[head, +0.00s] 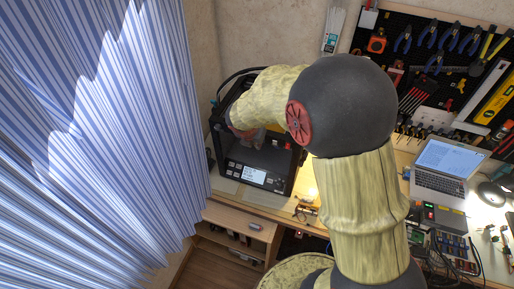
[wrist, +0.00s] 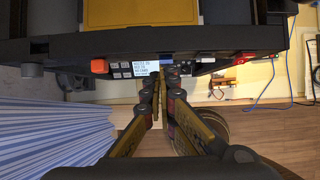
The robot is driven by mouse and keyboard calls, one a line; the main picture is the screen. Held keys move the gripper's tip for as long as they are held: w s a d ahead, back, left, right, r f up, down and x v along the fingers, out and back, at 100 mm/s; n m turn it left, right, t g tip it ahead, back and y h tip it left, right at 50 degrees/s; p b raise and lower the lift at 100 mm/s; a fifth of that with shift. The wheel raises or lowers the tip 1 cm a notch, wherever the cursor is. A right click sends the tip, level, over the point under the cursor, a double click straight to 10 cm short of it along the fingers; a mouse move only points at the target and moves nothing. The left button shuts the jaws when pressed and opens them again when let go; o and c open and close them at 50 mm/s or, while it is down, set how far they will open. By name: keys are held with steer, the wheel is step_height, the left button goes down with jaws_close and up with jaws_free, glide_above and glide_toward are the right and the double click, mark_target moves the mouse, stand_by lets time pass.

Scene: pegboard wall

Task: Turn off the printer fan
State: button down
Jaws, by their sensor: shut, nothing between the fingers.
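The printer (head: 284,178) is a black box-shaped machine on the desk in the head view, with a lit screen (head: 255,175) low on its front. In the wrist view its front panel (wrist: 60,53) crosses the top. It carries an orange knob or button (wrist: 99,66), small dark keys (wrist: 122,70), the lit screen (wrist: 146,68) and a row of small controls (wrist: 200,66). I cannot tell which control is the fan's. My gripper (wrist: 160,78) is shut and empty, its tips close to the panel beside the screen; contact is unclear. My arm largely hides the gripper in the head view.
A striped curtain (head: 110,120) hangs close on the left. A laptop (head: 445,165) and electronics stand on the desk to the right, below a pegboard of tools (head: 440,60). A wooden shelf unit (head: 235,225) is under the desk.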

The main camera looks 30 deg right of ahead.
steer(key=shift+f+t+h+b, duration=0.3)
steer(key=shift+t+h+b, duration=0.1)
steer(key=shift+b, duration=1.35)
